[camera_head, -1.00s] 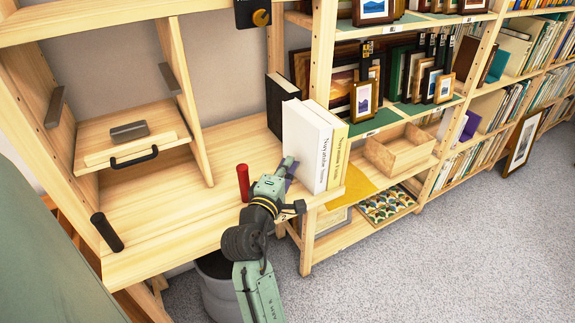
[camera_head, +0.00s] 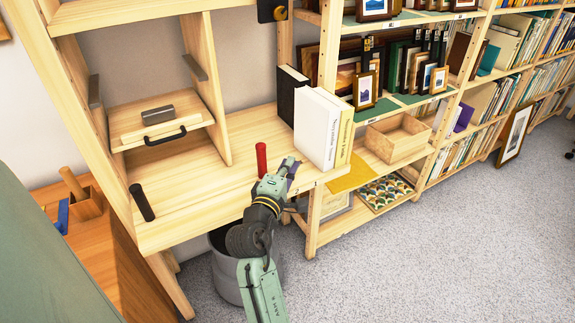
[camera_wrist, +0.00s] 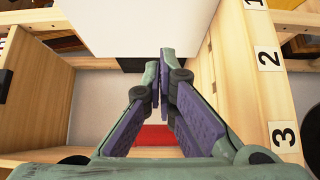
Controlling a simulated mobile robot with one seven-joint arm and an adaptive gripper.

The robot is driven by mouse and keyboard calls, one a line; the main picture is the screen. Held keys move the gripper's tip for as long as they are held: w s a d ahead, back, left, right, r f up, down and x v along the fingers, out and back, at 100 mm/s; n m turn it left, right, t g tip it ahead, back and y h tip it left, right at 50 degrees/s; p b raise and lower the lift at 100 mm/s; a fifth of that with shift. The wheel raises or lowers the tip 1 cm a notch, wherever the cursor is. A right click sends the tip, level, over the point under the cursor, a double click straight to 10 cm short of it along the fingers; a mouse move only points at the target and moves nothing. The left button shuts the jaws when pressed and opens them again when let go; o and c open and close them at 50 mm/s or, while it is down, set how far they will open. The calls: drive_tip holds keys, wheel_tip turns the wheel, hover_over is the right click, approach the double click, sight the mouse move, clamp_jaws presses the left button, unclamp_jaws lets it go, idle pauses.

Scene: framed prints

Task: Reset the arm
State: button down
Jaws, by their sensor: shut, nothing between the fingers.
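My gripper (camera_head: 288,170) is at the end of my green arm, over the front edge of the wooden shelf desk (camera_head: 200,190). Its fingers are shut and empty; in the wrist view the purple-padded fingers (camera_wrist: 163,88) come together at their tips. A red cylinder (camera_head: 261,159) stands upright on the desk just left of the gripper. White and yellow books (camera_head: 322,130) stand upright right behind the gripper. In the wrist view a white surface (camera_wrist: 140,25) fills the top, and a red patch (camera_wrist: 153,136) shows below the fingers.
A small drawer tray (camera_head: 160,122) sits in the left cubby. A grey bin (camera_head: 228,262) is under the desk. Shelves with framed prints (camera_head: 365,90) lie right. Carpet (camera_head: 420,260) is clear at lower right.

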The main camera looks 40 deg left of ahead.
drive_tip(key=shift+s+d, duration=0.15)
drive_tip(key=shift+s, duration=0.25)
